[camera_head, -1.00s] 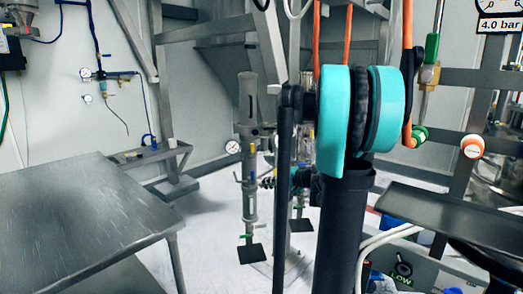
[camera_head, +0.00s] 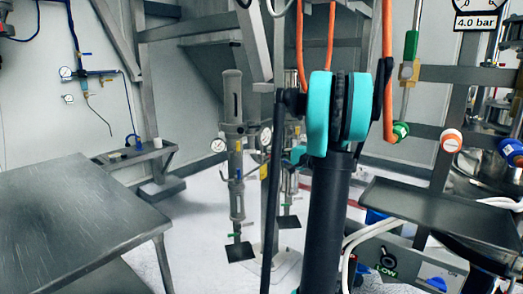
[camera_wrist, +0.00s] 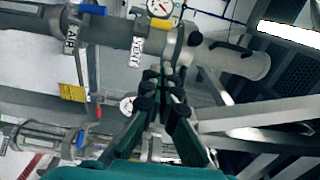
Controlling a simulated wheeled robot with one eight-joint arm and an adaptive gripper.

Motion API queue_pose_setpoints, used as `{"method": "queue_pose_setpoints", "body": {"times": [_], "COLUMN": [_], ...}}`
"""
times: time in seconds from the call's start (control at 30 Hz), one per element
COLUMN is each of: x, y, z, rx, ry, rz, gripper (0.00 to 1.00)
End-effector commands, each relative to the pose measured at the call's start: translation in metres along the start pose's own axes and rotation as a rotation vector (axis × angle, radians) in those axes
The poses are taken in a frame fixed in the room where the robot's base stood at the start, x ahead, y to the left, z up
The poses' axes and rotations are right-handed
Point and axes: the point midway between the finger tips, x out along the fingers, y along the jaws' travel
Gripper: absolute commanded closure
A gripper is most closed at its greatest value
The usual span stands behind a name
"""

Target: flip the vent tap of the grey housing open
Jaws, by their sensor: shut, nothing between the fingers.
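The grey housing (camera_head: 235,150) stands upright left of my arm in the head view, with gauges beside it. In the wrist view the housing (camera_wrist: 230,60) lies across the top as a thick grey tube. A white VENT tag (camera_wrist: 136,45) hangs by it below a round gauge (camera_wrist: 160,8). An AIR tag (camera_wrist: 70,40) and a blue handle (camera_wrist: 92,9) are to the left. I cannot tell the vent tap's lever or its position clearly. My gripper (camera_wrist: 166,78) is shut and empty, its tips appearing just below the housing; contact cannot be told.
A metal table (camera_head: 75,225) fills the left front. A grey tray (camera_head: 440,212) is at the right, near orange hoses (camera_head: 388,60) and a steel frame. A yellow tag (camera_wrist: 72,92) hangs left of my gripper. Beams lie to its right.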

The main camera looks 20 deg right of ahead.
Motion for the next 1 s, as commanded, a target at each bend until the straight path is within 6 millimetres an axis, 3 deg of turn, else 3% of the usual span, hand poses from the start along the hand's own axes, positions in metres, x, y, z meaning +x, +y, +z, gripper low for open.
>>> {"method": "queue_pose_setpoints", "body": {"times": [0.5,0.7,1.0], "x": [0.096,0.112,0.118], "y": [0.0,0.0,0.0], "z": [0.004,0.022,0.029], "rx": [0.0,0.0,0.0], "ry": [-0.004,-0.002,0.0], "rz": [0.0,0.001,0.001], "gripper": [1.0,1.0,1.0]}}
